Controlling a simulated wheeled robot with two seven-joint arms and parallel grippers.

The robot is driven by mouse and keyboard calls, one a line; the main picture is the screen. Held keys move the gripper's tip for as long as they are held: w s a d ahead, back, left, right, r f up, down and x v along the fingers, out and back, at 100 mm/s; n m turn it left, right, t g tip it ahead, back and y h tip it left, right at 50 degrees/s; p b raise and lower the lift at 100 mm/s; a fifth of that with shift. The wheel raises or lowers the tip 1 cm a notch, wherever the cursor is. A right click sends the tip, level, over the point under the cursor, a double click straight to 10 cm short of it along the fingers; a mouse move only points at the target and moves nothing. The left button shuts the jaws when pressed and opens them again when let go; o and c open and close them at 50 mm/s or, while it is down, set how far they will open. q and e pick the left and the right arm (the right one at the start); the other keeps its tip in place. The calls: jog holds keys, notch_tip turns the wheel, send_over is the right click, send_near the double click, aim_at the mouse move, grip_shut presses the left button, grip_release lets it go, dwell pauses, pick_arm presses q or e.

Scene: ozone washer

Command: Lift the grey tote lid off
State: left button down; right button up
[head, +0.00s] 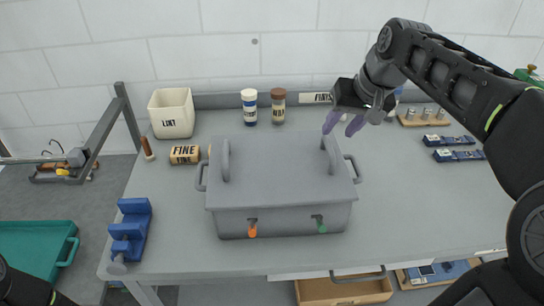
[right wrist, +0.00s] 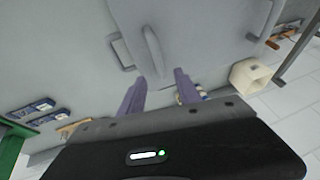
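The grey tote (head: 285,218) stands on the bench with its flat grey lid (head: 275,170) seated on top. The lid has a left handle (head: 225,161) and a right handle (head: 329,156), both upright. The tote's front shows an orange latch (head: 252,228) and a green latch (head: 319,224). My right gripper (head: 344,123) is open and empty, just behind and above the right handle. In the right wrist view, the purple fingers (right wrist: 160,84) are apart, and the right handle (right wrist: 153,52) lies ahead, roughly in line with their gap. My left gripper is out of view.
A blue vise (head: 131,230) is at the bench's left edge. Blue boxes (head: 455,148) lie at right. The right front bench is clear.

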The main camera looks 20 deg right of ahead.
aim_at(329, 141)
jog(key=shift+x, duration=1.4)
jog(key=shift+f+p, duration=0.25)
jog(key=shift+p, duration=0.1)
jog(key=p+x, duration=0.1)
jog(key=x, duration=0.2)
jog(key=shift+w+f, duration=0.2)
jog(key=shift+f, duration=0.05)
jog(key=shift+w+f, duration=0.25)
jog(key=shift+f, duration=0.25)
jog(key=shift+c, duration=0.3)
grip_shut()
